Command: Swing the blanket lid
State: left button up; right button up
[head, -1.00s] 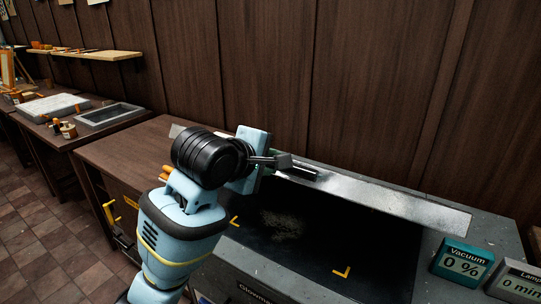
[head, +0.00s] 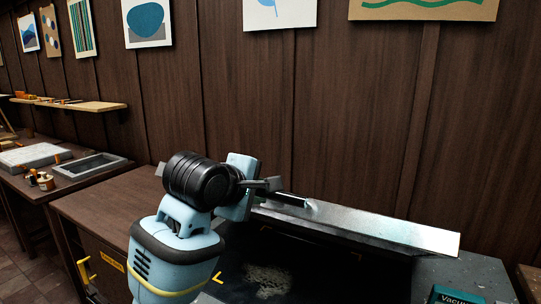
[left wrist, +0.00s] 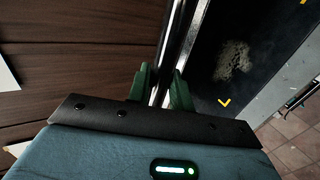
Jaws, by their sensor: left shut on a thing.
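The blanket lid (head: 385,230) is a long pale metal frame, seen nearly edge-on, raised at a tilt over the dark bed (head: 315,268) of the grey unit. My left gripper (head: 288,194) is shut on a bar along the lid's edge. In the left wrist view, the green fingertips of this gripper (left wrist: 160,84) are on either side of the shiny bar (left wrist: 172,50). The dark bed (left wrist: 228,85) with its pale speckled patch and yellow corner mark lies to the right there. My right gripper is not in view.
A wood-panelled wall (head: 350,130) with pictures stands close behind the lid. A teal display box (head: 455,295) is at the lower right. A brown cabinet (head: 110,205) is at the left, with a bench holding a grey tray (head: 92,165) beyond it.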

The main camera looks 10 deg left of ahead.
pick_arm(q)
jog(key=w+r, duration=0.1)
jog(key=w+d+r, duration=0.1)
jog(key=r, duration=0.1)
jog(key=w+r, duration=0.2)
jog(key=shift+d, duration=0.25)
jog(key=shift+w+d+r, duration=0.15)
jog(key=shift+w+r, duration=0.25)
jog(key=shift+r, duration=0.2)
jog(key=shift+w+d+r, duration=0.15)
jog(key=shift+w+r, duration=0.25)
jog(key=shift+r, duration=0.25)
jog(key=shift+w+d+r, duration=0.35)
jog(key=shift+w+r, duration=0.45)
jog(key=shift+w, duration=0.15)
jog(key=shift+w+d+r, duration=0.35)
jog(key=shift+w+r, duration=0.45)
jog(key=shift+w, duration=0.2)
jog(key=shift+w+d+r, duration=0.35)
jog(key=shift+w+r, duration=0.45)
jog(key=shift+w, duration=0.15)
jog(key=o, duration=0.5)
jog(key=shift+w, duration=0.2)
jog(key=o, duration=0.5)
jog(key=shift+d, duration=0.1)
jog(key=shift+f, duration=0.1)
